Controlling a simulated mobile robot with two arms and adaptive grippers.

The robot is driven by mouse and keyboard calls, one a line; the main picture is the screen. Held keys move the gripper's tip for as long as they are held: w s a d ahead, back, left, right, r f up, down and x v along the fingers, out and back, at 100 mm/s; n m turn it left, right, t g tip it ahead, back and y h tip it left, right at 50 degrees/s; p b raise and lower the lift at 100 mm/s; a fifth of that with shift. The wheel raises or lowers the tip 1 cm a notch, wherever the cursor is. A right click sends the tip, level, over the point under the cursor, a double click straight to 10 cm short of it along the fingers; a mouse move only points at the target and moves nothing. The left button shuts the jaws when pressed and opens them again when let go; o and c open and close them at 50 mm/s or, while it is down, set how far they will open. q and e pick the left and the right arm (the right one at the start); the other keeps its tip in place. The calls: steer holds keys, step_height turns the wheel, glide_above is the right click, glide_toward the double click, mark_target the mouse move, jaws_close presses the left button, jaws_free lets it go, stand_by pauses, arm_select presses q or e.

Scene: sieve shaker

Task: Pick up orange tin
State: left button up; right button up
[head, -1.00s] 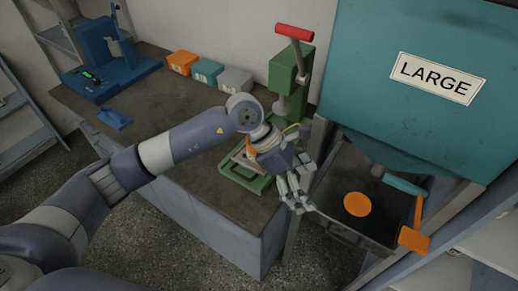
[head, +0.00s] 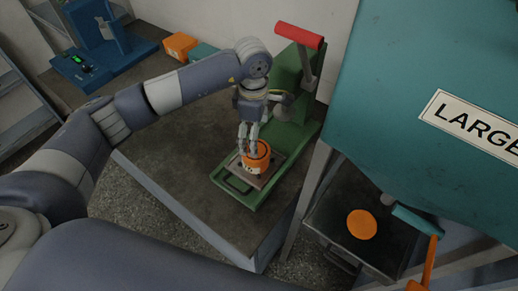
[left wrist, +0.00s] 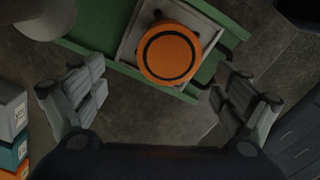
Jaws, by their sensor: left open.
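The orange tin (head: 258,158) is round and stands on the plate of the green press (head: 292,125). In the left wrist view the orange tin (left wrist: 168,55) shows its lid with a dark ring, ahead of and between my fingers. My left gripper (head: 247,143) is right by the tin in the head view and partly covers it. In the left wrist view my left gripper (left wrist: 158,98) is open and empty, with its fingers well apart. My right gripper is not in view.
The press has a red-handled lever (head: 300,36). A teal machine (head: 425,85) labelled LARGE stands at the right, above a dark tray (head: 330,215) with an orange disc (head: 361,224). A blue device (head: 98,50) and orange box (head: 180,45) are at the back left. The front bench is clear.

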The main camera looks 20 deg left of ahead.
mark_target(254, 169)
arm_select(q)
steer(key=f, duration=0.1)
steer(key=s+f+p, duration=0.1)
steer(key=f, duration=0.1)
steer(key=shift+f, duration=0.3)
steer(key=shift+d+f, duration=0.1)
steer(key=shift+f, duration=0.25)
step_height(254, 169, down, 4)
steer(key=shift+s+r+p, duration=0.15)
steer(key=shift+r+p, duration=0.1)
steer(key=shift+p, duration=0.95)
steer(key=shift+f, duration=0.55)
steer(key=c, duration=1.3)
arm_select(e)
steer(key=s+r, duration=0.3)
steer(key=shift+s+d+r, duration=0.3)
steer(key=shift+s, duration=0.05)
